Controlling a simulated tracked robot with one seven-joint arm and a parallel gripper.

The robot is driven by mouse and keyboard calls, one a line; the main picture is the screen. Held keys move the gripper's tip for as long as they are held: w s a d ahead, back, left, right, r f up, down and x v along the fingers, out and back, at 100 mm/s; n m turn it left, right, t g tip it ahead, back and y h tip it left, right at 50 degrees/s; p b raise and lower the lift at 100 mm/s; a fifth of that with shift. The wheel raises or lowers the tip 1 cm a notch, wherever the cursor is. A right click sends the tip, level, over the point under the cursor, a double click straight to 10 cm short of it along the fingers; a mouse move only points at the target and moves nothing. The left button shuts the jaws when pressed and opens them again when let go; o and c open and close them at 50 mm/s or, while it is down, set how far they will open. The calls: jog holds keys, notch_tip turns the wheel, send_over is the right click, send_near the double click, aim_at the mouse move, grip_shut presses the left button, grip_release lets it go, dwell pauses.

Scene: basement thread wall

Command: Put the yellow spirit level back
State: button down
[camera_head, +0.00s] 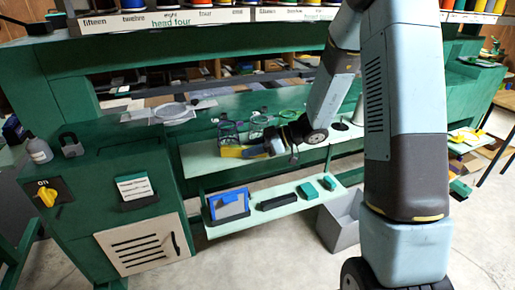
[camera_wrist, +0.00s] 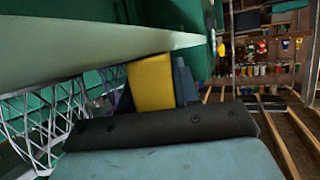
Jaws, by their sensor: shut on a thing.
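The yellow spirit level (camera_head: 240,152) shows at the upper pale green shelf of the green bench, left of my gripper (camera_head: 268,147). My gripper is shut on it, with the arm reaching in from the right. In the wrist view the level's yellow body (camera_wrist: 151,82) stands out beyond the dark edge of my wrist, beside a blue-grey part. Most of its length is hidden there. I cannot tell whether the level touches the shelf.
Wire holders (camera_head: 229,130) stand close behind the level. The lower shelf (camera_head: 240,222) bears a blue-framed tray (camera_head: 229,204), a black block (camera_head: 277,200) and green blocks (camera_head: 308,190). A grey bin (camera_head: 340,220) stands below. A cabinet (camera_head: 145,243) with a yellow knob (camera_head: 46,194) is at left.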

jog(key=c, duration=0.8)
grip_release()
